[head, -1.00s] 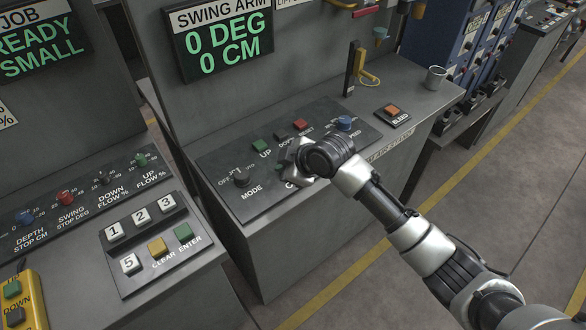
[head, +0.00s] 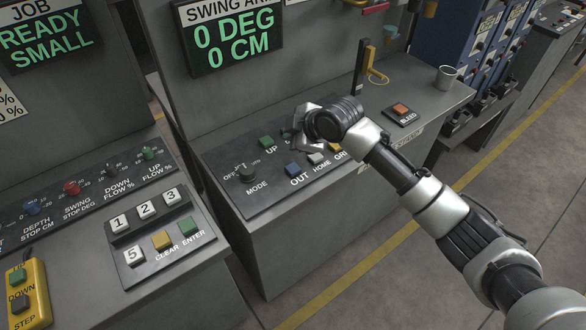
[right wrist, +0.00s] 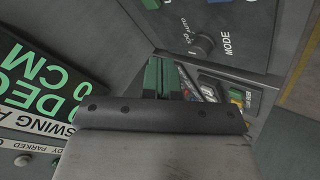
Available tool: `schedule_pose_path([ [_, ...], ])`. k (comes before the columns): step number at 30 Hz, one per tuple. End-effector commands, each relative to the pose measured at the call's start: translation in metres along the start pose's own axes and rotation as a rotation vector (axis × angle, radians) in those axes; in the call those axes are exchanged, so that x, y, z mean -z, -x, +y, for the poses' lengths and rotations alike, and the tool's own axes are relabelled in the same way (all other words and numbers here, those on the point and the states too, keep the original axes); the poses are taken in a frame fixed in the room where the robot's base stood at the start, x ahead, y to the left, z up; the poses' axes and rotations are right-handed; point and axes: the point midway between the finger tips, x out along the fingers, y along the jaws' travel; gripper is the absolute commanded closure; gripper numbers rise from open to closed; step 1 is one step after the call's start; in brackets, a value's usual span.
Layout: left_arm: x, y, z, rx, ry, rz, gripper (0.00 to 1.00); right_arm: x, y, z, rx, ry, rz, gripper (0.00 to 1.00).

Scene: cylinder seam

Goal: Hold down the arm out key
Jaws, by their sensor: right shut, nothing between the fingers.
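The arm out key is the blue key labelled OUT (head: 292,170) on the swing arm panel (head: 236,205), in the head view. My right gripper (head: 299,140) is shut and empty. It hovers over the panel's middle, behind the blue key in the picture and apart from it. It hides part of the back row of keys. The swing arm display (head: 229,38) reads 0 DEG and 0 CM. My left gripper is not in view.
On the same panel are the MODE knob (head: 247,172), the green UP key (head: 266,142) and the HOME key (head: 317,158). A yellow hook on a black post (head: 362,67), a cup (head: 446,77) and the BLEED button (head: 400,109) stand to the right.

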Motion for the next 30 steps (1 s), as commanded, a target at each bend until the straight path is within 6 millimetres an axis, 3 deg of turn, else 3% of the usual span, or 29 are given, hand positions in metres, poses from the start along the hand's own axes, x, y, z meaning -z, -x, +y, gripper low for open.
schedule_pose_path([
  [12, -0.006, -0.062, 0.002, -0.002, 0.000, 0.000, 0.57, -0.031, -0.043, -0.032, 0.000, 0.000, 0.000, 1.00],
  [19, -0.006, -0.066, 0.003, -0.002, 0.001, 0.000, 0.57, -0.039, -0.054, -0.040, 0.000, 0.000, 0.000, 1.00],
  [30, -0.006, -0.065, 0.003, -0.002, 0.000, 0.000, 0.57, -0.040, -0.056, -0.041, 0.000, 0.000, 0.000, 1.00],
])
